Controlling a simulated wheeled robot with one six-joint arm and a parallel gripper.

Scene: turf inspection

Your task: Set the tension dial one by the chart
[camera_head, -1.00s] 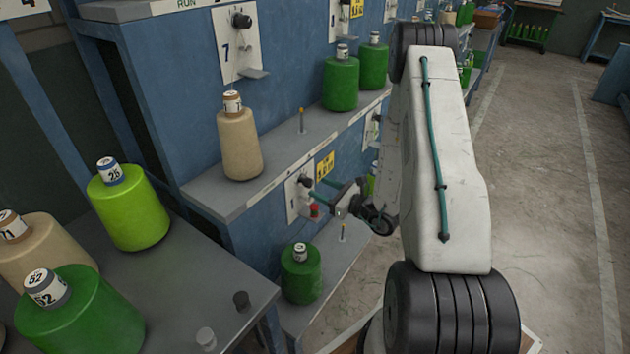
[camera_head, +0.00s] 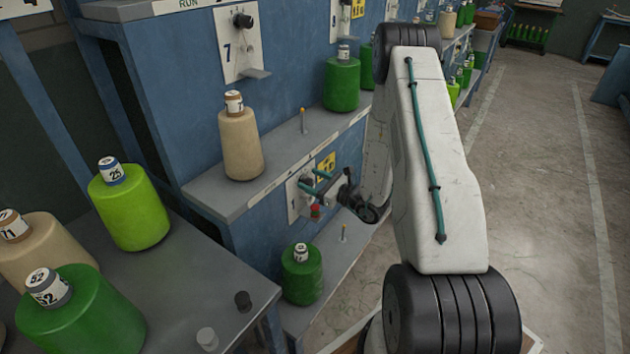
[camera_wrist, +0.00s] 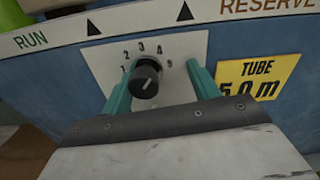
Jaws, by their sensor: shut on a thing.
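The tension dial (camera_wrist: 146,80) is a black round knob on a white plate (camera_wrist: 187,50) with numbers 1 to 5 around its top, seen in the wrist view. A small pale mark shows on the knob, but I cannot tell which number it is set to. My gripper (camera_wrist: 160,78) has a teal finger on each side of the knob and is shut on it. In the head view my gripper (camera_head: 310,182) is at the lower plate (camera_head: 294,200), below the shelf; the knob is hard to make out there. No tension chart is identifiable in view.
A yellow "TUBE" label (camera_wrist: 259,77) is right of the plate. RUN and RESERVE are written on the shelf edge above. A beige cone (camera_head: 240,143) stands on the shelf (camera_head: 275,150); a green cone (camera_head: 301,275) stands on the lower shelf. Open floor (camera_head: 545,200) lies right.

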